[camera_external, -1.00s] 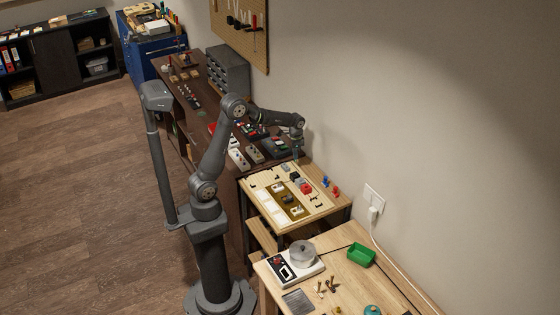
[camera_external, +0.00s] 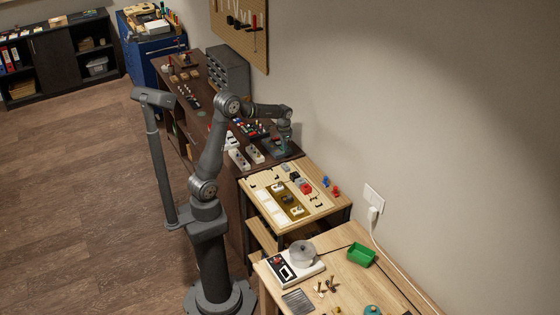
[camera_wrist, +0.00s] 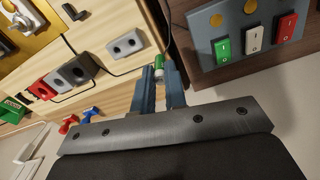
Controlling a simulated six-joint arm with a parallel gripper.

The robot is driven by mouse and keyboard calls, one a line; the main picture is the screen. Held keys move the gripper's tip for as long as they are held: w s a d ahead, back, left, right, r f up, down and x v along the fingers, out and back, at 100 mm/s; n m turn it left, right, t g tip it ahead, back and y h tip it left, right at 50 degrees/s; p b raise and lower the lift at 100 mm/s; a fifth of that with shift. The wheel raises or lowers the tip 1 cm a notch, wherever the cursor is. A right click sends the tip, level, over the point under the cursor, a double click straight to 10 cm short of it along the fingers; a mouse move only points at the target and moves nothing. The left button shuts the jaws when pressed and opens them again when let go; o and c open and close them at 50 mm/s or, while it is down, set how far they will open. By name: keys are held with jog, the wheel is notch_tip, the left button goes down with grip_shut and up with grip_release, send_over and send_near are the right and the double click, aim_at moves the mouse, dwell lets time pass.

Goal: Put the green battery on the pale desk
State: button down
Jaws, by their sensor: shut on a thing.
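My gripper (camera_external: 286,150) is over the near right end of the dark workbench. In the wrist view, my gripper (camera_wrist: 162,82) is shut on the green battery (camera_wrist: 159,64), a small green cylinder with a pale part. Its lower part is hidden between the fingers. I cannot make the battery out in the external view. The pale desk (camera_external: 335,268) stands at the lower right, well away from my gripper.
A grey switch box (camera_wrist: 235,45) with green, white and red rockers is close to my gripper. A pale board (camera_external: 262,184) with fixtures lies between the workbench and the desk.

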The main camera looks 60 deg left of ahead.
jog(key=s+a+r+n, duration=0.2)
jog(key=s+a+r, duration=0.1)
jog(key=s+a, duration=0.85)
jog(key=a+f, duration=0.2)
jog(key=a, duration=0.2)
jog(key=a+f, duration=0.2)
jog(key=a, duration=0.2)
jog(key=s+a+f, duration=0.1)
jog(key=a+f, duration=0.2)
jog(key=a, duration=0.2)
jog(key=shift+f, duration=1.95)
jog(key=c, duration=1.9)
grip_release()
jog(key=shift+f, duration=0.2)
jog(key=o, duration=0.4)
jog(key=shift+o, duration=0.2)
jog(key=shift+r, duration=0.1)
